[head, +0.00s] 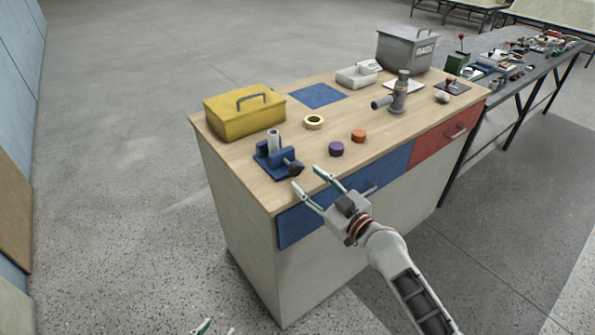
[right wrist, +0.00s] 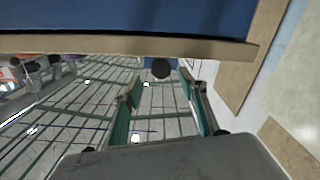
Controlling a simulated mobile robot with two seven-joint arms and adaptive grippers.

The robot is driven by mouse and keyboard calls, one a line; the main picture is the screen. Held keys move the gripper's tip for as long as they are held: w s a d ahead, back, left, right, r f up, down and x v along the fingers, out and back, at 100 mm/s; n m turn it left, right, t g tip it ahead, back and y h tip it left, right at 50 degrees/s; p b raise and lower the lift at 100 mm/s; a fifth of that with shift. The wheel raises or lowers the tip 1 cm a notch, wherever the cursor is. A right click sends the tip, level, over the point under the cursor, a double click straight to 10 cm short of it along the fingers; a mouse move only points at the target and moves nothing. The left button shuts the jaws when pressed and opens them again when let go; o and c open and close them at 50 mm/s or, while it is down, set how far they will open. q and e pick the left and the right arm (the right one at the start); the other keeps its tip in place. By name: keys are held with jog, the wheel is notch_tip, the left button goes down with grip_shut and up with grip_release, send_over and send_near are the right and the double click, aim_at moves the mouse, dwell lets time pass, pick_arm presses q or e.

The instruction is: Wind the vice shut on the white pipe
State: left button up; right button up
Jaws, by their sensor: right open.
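The blue vice (head: 265,160) stands on the near left corner of the wooden bench top. The white pipe (head: 274,138) stands upright in it; I cannot tell whether the jaws touch it. The vice's dark round knob (head: 296,169) faces the front edge. My right gripper (head: 308,180) is open and empty at the front edge, just short of the knob. In the right wrist view the knob (right wrist: 160,68) shows beyond and between the spread fingers (right wrist: 160,88). My left gripper (head: 217,328) shows only two separated fingertips at the bottom edge, away from the bench.
A yellow box (head: 244,115) stands behind the vice. A tape roll (head: 314,122), a purple cap (head: 336,149) and an orange cap (head: 358,135) lie to its right. A blue drawer front (head: 300,222) with a handle is below my right gripper. The floor at left is clear.

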aim_at(297, 171)
jog(key=x, duration=0.6)
jog(key=shift+s+a, duration=0.1)
jog(key=c, duration=1.1)
